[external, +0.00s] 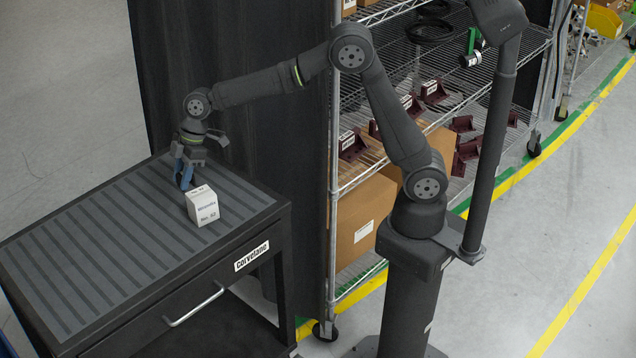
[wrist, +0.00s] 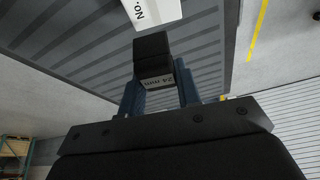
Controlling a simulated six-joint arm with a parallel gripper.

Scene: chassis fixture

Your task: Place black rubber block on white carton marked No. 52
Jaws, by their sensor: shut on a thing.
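The white carton marked No. 52 (external: 203,206) stands on the ribbed top of a dark cabinet, near its right end. In the wrist view the carton (wrist: 152,12) shows at the top edge, only partly in frame, with "No." on it. My gripper (external: 185,176) is just behind and left of the carton, pointing down. In the wrist view its blue fingers (wrist: 156,88) are shut on the black rubber block (wrist: 153,52), which has a "24 mm" label. The block is hard to make out in the external view.
The cabinet's ribbed top (external: 100,240) is otherwise clear, left of the carton. A drawer handle (external: 195,305) is on its front. A wire shelf (external: 450,105) with brown boxes and dark red parts stands to the right. A dark curtain (external: 240,110) hangs behind.

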